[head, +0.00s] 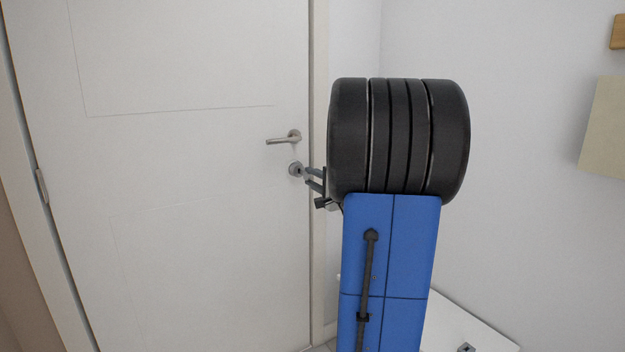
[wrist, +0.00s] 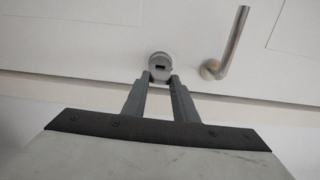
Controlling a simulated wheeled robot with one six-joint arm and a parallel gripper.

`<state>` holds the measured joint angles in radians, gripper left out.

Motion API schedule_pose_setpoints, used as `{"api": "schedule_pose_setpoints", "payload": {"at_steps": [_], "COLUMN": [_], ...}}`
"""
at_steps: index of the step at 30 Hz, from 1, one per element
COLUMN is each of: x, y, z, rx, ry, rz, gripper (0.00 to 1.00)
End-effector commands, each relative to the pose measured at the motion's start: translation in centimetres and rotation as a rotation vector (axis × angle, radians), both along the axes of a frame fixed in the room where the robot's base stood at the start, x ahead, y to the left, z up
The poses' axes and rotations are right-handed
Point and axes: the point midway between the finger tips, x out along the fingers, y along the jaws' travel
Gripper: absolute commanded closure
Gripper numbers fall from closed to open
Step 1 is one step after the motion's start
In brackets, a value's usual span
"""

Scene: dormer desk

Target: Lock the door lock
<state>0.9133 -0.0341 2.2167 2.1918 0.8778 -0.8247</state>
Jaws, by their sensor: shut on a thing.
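The white door (head: 190,150) fills the left of the head view. Its round grey door lock (head: 295,169) sits just below the lever handle (head: 285,138). In the wrist view the lock (wrist: 160,66) shows a dark slot in its face, and the handle (wrist: 233,45) is to its right. My gripper (head: 309,178) reaches the lock from the right. In the wrist view my gripper (wrist: 160,80) has its fingertips at the lock's lower part, one on each side of a grey piece. The fingers are shut on this part of the lock; exact contact is hard to see.
The door frame (head: 318,60) runs down beside the lock, with a plain white wall to the right. A white surface (head: 465,325) with a small metal piece (head: 466,347) is at the bottom right. A beige panel (head: 605,125) is on the right wall.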

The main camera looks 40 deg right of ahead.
Motion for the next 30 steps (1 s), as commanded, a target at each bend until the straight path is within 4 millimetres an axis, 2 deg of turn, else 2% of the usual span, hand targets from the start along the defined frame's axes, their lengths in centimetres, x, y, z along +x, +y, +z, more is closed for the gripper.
{"api": "schedule_pose_setpoints", "payload": {"at_steps": [30], "x": [2.0], "y": [-0.5], "z": [0.0], "rx": [0.001], "ry": [0.0], "rz": [0.0], "gripper": [0.96]}}
